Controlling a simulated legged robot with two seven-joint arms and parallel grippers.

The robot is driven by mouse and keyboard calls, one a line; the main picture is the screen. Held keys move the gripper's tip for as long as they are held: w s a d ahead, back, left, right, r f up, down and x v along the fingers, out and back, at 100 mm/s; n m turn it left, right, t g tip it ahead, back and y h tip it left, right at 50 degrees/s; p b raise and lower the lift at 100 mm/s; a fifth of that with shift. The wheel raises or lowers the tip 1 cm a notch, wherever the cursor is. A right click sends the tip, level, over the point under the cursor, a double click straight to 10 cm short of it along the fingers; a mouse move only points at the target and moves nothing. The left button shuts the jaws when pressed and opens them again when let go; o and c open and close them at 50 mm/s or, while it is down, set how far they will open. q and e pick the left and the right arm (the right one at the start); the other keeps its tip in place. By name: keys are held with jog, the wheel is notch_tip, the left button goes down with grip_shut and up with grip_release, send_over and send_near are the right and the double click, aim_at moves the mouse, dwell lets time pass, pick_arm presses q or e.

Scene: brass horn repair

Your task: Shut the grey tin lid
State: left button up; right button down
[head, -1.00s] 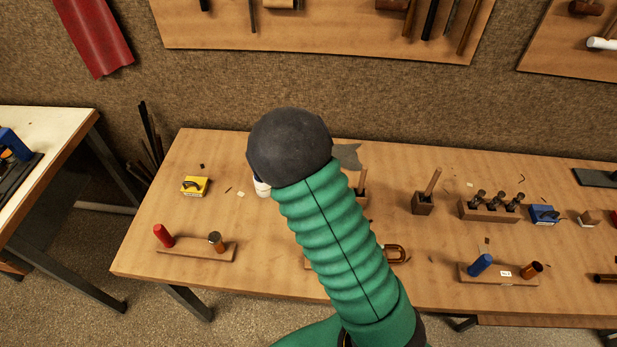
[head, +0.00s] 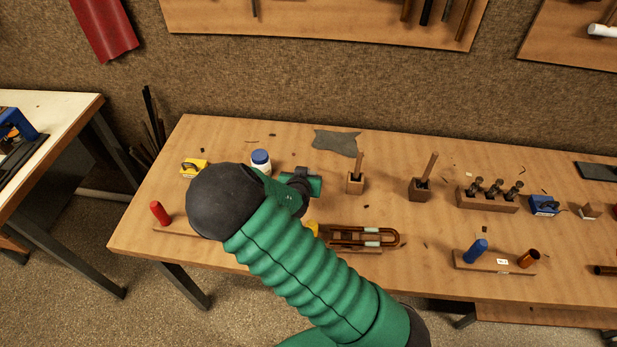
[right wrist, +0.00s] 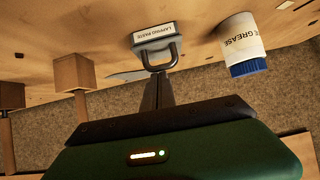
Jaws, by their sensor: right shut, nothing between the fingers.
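The grey tin (right wrist: 153,37), with a "LAPPING PASTE" label, shows upside down in the right wrist view. A dark grey loop (right wrist: 174,58) sticks out from it; I cannot tell how far its lid stands open. My right gripper (right wrist: 168,80) is shut and empty, its narrow fingers close to the loop. Whether they touch it is unclear. In the head view my right arm crosses the bench, and the green hand (head: 319,186) is between the jar and a wooden block. I cannot make out the tin there. My left gripper is not in view.
A white grease jar (head: 261,163) with a blue cap stands left of the hand; it also shows in the right wrist view (right wrist: 240,45). A wooden block (head: 355,184) stands to the right, a grey cloth (head: 337,142) lies behind. A yellow tin (head: 193,168) is farther left.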

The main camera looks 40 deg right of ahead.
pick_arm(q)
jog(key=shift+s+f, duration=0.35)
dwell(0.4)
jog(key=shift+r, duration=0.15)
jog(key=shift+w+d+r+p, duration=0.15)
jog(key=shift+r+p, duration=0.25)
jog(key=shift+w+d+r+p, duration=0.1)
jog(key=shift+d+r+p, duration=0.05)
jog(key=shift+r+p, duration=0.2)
